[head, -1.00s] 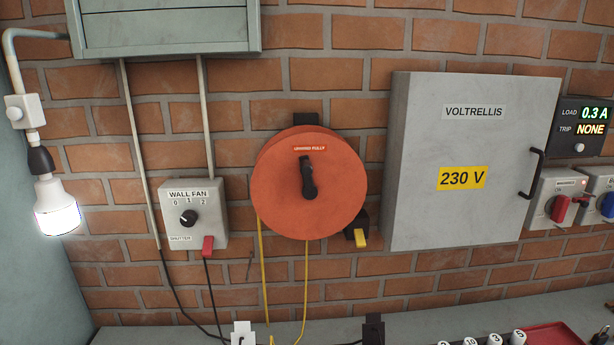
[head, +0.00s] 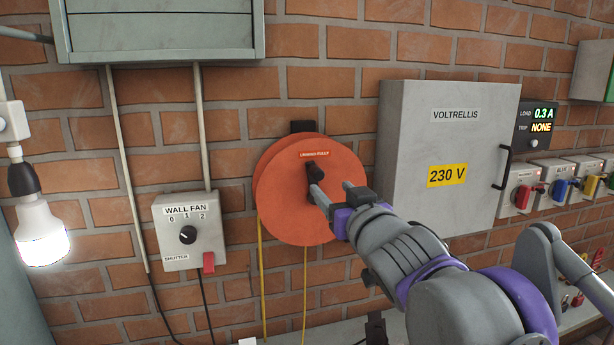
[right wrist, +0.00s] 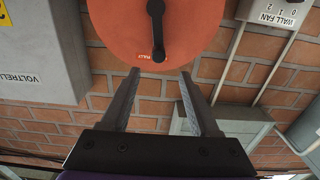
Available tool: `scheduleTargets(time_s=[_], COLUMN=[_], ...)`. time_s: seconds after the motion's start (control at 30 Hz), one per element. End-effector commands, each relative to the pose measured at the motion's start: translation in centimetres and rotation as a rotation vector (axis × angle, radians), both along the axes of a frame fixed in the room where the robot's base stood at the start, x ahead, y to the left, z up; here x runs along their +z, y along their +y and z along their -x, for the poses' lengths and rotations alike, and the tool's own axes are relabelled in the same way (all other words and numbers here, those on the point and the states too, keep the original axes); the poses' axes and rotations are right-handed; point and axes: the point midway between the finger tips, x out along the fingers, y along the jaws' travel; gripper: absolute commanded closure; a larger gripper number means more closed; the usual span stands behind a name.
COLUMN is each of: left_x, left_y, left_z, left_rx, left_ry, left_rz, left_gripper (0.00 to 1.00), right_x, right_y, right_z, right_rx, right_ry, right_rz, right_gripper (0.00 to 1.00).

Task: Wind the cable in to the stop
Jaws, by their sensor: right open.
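The orange cable reel (head: 275,190) hangs on the brick wall, with a red label near its top. Its black crank (head: 316,171) is partly hidden by my fingers in the head view. In the right wrist view the crank (right wrist: 156,30) shows upside down. Yellow cable (head: 305,285) hangs from the reel in two strands; the stop cannot be made out. My right gripper (head: 332,190) is open and empty in front of the reel. In the right wrist view its fingertips (right wrist: 160,76) stand apart, with the crank's end ahead of the gap, not between them. My left gripper is out of view.
A grey 230 V cabinet (head: 405,140) stands right of the reel. A wall fan switch box (head: 175,220) is at left, and a lit bulb (head: 40,235) is farther left. A grey cabinet (head: 160,30) hangs above. Several coloured switches line the right wall.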

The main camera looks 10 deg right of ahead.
Motion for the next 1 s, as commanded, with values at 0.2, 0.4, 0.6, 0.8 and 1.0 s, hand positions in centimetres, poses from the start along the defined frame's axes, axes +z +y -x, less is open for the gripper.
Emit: scheduleTargets(time_s=[0.2,0.4,0.6,0.8,1.0], left_x=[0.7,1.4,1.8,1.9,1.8], left_y=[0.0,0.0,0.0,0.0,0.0], left_z=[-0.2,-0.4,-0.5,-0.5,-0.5], left_rx=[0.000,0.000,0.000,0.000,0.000], left_ry=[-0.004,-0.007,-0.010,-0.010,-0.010], left_rz=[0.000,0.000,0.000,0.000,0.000], left_gripper=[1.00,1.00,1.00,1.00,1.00], right_x=[0.1,0.1,0.0,-0.1,-0.1], right_y=[0.1,0.3,0.4,0.4,0.4], right_z=[-3.5,-7.2,-9.6,-10.3,-10.3], right_rx=[0.000,0.000,0.000,-0.001,-0.001], right_ry=[0.000,0.000,0.001,0.001,0.002], right_rz=[-0.001,-0.002,0.000,-0.001,-0.001], right_gripper=[0.38,0.38,0.38,0.38,0.38])
